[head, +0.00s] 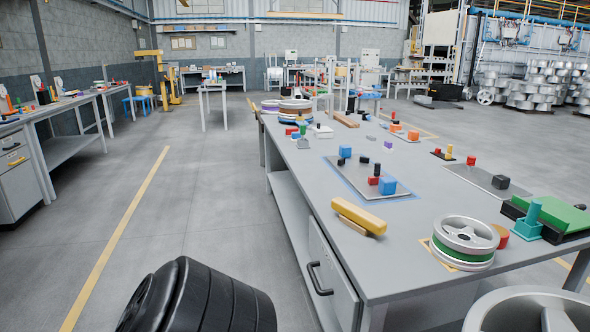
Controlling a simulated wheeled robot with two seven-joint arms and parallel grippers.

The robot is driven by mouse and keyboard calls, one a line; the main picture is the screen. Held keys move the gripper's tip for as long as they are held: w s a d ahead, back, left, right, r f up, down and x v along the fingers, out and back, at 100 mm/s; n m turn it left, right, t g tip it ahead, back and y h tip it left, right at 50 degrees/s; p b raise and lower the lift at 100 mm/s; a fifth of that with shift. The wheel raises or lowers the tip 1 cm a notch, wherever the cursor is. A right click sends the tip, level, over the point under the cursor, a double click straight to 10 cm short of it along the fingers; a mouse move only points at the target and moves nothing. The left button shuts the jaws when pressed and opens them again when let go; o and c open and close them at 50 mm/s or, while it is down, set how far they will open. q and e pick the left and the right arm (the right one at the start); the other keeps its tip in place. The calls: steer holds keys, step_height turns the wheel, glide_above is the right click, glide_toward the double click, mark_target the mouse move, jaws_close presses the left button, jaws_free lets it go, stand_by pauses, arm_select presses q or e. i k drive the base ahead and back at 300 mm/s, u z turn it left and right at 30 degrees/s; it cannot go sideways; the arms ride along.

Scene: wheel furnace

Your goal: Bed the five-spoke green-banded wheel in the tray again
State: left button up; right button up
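The silver wheel with a green band (467,238) lies flat near the front right of the grey workbench (400,268), over a yellow-outlined square. Its spokes face up. A black tray-like base (516,211) with a green slab on it lies to its right, apart from the wheel. I cannot tell for sure whether this is the task's tray. Neither of my grippers shows in the head view.
A reddish-brown cylinder (501,236) and a teal fixture (530,222) stand close right of the wheel. A yellow bar (358,217) lies left. Black tyres (195,300) and a large silver wheel (530,312) stand in front of the bench. The left aisle is clear.

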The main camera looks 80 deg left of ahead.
mark_target(360, 168)
steer(key=u, duration=2)
